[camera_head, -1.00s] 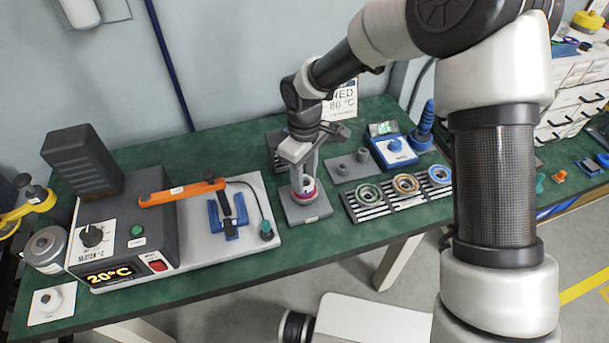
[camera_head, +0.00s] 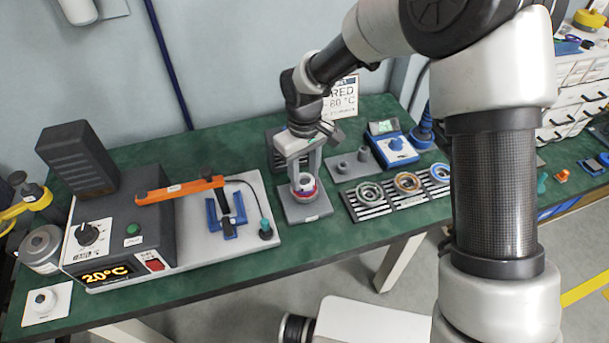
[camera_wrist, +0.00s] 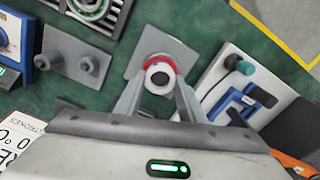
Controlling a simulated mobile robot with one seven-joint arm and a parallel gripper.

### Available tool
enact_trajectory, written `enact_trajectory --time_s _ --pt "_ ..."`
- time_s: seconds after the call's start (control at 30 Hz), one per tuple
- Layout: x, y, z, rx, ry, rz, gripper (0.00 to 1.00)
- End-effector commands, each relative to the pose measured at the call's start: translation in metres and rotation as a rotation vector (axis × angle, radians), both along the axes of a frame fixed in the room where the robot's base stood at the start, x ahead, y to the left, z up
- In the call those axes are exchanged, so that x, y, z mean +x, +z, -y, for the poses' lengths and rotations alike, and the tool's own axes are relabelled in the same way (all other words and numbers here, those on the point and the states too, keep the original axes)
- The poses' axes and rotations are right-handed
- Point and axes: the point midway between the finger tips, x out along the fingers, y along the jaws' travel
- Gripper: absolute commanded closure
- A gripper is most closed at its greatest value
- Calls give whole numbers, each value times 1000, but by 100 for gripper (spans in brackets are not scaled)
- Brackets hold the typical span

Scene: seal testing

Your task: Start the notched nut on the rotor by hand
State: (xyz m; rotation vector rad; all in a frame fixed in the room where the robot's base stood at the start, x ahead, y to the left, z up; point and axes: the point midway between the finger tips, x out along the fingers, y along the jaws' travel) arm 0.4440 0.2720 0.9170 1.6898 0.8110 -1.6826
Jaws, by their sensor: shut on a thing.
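The rotor stands upright on a grey square base plate (camera_head: 305,211) on the green bench. The plate also shows in the wrist view (camera_wrist: 176,48). A red collar (camera_wrist: 158,58) is on the rotor. A pale round ring with a dark centre, which I take for the notched nut (camera_wrist: 152,71), sits at the top of the rotor. My gripper (camera_head: 304,182) points down over the plate. Its two fingers (camera_wrist: 159,84) are shut on the nut from either side. The notches and the thread are too small to make out.
Left of the plate is a tray with a blue fixture (camera_head: 228,222) and a control box (camera_head: 112,237) reading 20°C. Right are a grey plate with two posts (camera_head: 354,164), several rings on slotted stands (camera_head: 407,184) and a blue instrument (camera_head: 395,148).

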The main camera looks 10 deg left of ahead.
Motion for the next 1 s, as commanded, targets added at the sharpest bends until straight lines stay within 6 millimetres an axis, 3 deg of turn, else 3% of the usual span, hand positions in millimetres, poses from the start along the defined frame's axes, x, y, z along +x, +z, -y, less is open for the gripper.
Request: enact_trajectory --time_s 0.5,1.0 --pt "-2 -5 2 -4 -59 -7 90" --pt "-3 -6 2 -5 -360 -7 90"
